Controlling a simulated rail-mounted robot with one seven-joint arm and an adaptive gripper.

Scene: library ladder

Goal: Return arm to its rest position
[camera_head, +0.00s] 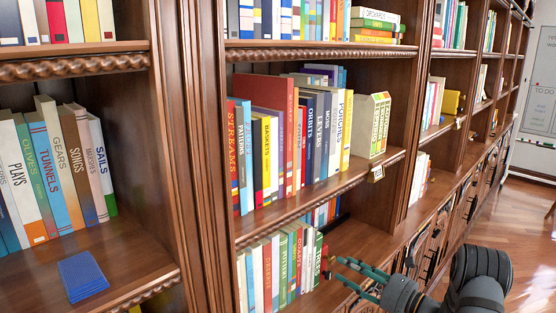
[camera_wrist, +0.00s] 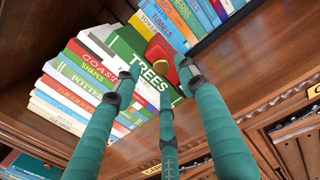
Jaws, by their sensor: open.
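My gripper (camera_head: 334,268) is open at the lower shelf, with its teal fingers pointing left toward the end of a book row. That book also shows at the row's right end in the head view (camera_head: 318,258). A small red object with a yellowish part (camera_wrist: 160,50) lies against or beside the TREES book; what it is and whether a finger touches it, I cannot tell. Nothing is clearly gripped.
The bookcase has a lower shelf board (camera_head: 350,240) with bare room right of the books. A blue book or pad (camera_head: 82,277) lies on the left shelf. Open wooden floor (camera_head: 510,220) is at right.

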